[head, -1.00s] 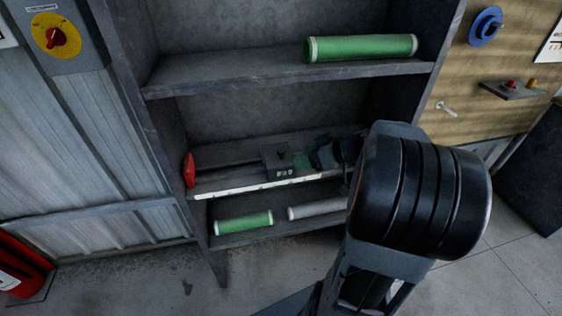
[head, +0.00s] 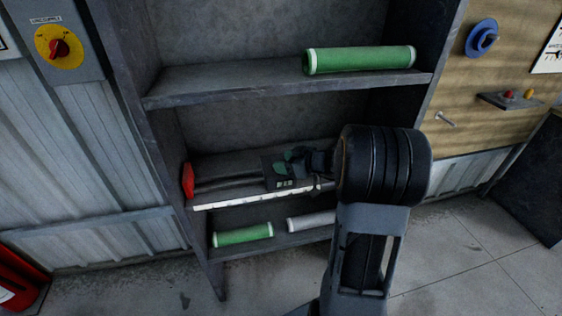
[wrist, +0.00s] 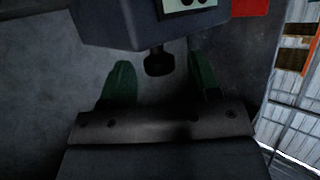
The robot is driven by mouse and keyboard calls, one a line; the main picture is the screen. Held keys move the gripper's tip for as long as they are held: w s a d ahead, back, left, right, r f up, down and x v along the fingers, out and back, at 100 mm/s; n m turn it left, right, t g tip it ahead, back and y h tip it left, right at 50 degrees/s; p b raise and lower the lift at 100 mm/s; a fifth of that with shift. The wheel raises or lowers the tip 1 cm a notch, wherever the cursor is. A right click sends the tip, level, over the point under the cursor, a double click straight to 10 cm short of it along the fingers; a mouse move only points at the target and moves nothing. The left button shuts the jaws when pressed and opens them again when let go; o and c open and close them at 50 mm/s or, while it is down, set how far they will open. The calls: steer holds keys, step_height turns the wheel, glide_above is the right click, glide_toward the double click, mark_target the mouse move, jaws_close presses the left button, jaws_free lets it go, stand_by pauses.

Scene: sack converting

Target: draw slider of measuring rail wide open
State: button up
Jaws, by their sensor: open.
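The measuring rail (head: 240,199) lies along the middle shelf of the grey rack, with a pale scale on its front and a red end piece (head: 188,181) at its left. Its dark slider (head: 284,183), with a small display, sits toward the right part of the visible rail. In the wrist view the slider (wrist: 125,20) fills the top, and its dark knob (wrist: 159,64) stands between my green fingertips, with gaps on both sides. My gripper (head: 292,157) is open at the slider. My arm hides the rail's right end in the head view.
A green roll (head: 360,61) lies on the shelf above. A shorter green roll (head: 243,233) and a pale roll (head: 311,221) lie on the shelf below. The rack's left upright (head: 150,150) stands beyond the red end. The rail left of the slider is clear.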

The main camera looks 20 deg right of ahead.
steer(key=shift+x, duration=0.85)
steer(key=shift+c, duration=0.3)
jaws_close()
